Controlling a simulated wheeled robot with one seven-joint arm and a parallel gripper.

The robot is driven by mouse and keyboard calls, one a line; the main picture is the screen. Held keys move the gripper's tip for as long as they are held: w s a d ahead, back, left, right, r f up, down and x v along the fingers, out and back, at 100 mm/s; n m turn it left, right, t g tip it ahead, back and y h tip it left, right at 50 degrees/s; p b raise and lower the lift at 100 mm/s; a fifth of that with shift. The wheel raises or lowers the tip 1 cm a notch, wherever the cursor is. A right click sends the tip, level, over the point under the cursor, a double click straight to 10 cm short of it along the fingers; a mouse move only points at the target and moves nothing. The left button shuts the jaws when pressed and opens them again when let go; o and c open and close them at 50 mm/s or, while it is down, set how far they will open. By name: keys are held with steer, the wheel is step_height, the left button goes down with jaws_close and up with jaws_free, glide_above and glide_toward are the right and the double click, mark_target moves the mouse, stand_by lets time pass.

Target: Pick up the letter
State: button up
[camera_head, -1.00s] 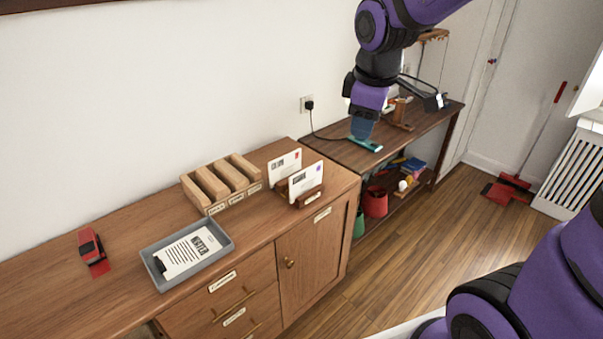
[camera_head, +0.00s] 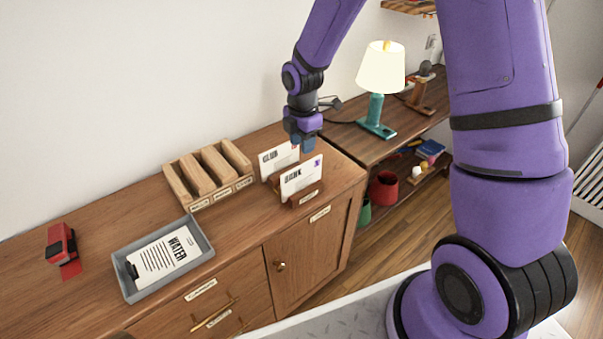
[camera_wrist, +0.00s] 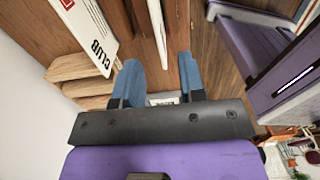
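Two white letters stand upright in a wooden holder (camera_head: 305,198) on the sideboard: one marked CLUB (camera_head: 278,161) behind, one marked BANK (camera_head: 301,178) in front. My gripper (camera_head: 302,147) is just above them, pointing down. In the wrist view my gripper (camera_wrist: 160,78) has its two blue fingers apart with nothing held. The BANK letter (camera_wrist: 157,27) shows there nearly edge-on, ahead of the gap between the fingers. The CLUB letter (camera_wrist: 84,37) is left of the fingers. A third paper, marked WATER (camera_head: 166,258), lies in a grey tray (camera_head: 205,245).
A wooden slotted sorter (camera_head: 208,175) stands left of the letters. A red stapler-like object (camera_head: 61,245) is at far left. A lamp (camera_head: 381,70) stands on the lower table at right. Bare sideboard top lies between tray and holder.

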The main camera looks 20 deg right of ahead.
glide_above(302, 170)
step_height(302, 170, down, 5)
steer(key=shift+w+d+f, duration=0.1)
steer(key=shift+f, duration=1.3)
steer(key=shift+w+f, duration=0.1)
steer(key=shift+f, duration=1.25)
jaws_close()
